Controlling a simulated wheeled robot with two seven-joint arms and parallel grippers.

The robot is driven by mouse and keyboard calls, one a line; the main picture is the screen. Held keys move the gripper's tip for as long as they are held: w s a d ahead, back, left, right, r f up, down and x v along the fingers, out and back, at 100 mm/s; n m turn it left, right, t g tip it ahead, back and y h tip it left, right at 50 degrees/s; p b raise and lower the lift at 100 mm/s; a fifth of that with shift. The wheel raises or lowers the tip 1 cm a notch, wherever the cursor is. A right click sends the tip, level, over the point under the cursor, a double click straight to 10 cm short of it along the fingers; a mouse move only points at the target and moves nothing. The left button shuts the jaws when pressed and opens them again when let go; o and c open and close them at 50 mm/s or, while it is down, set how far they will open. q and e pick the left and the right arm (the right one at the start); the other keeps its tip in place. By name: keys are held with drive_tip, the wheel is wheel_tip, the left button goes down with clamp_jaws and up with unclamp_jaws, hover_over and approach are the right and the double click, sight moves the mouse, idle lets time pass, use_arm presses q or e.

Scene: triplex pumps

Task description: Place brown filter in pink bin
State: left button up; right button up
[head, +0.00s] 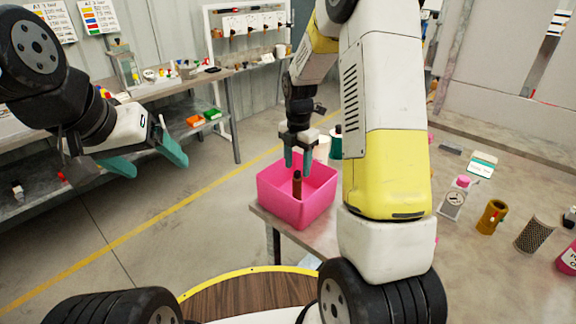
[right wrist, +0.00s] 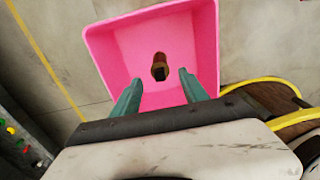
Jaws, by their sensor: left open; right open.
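The brown filter (head: 297,186) is inside the pink bin (head: 302,212), upright in the head view. In the right wrist view the filter (right wrist: 160,68) shows nearly end-on, within the walls of the bin (right wrist: 110,60). I cannot tell whether it touches the bin floor. My right gripper (head: 298,160) is open above the filter, its teal fingertips (right wrist: 158,88) apart with nothing between them. My left gripper (head: 155,167) is open and empty, raised at the left, away from the bin.
The bin stands at the near left corner of the grey table (head: 400,270). A brown-yellow cylinder (head: 491,217), a mesh cylinder (head: 534,234) and a pink-capped bottle (head: 455,197) stand on its right. A green-topped container (head: 336,142) is behind the bin. Shelving (head: 190,100) lines the left wall.

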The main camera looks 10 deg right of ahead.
wheel_tip(320, 180, up, 5)
drive_tip(key=shift+f, duration=0.15)
drive_tip(key=s+a+r+m+t+y, duration=0.1)
drive_tip(key=s+r+m+t, duration=0.2)
drive_tip(key=s+r+m, duration=0.5)
drive_tip(key=s+a+r+m+t+y, duration=0.1)
drive_tip(key=s+r+m+t, duration=0.2)
drive_tip(key=s+r+m, duration=0.6)
drive_tip(key=shift+s+a+m, duration=0.15)
drive_tip(key=shift+s+m, duration=3.5)
drive_tip(key=shift+m, duration=0.35)
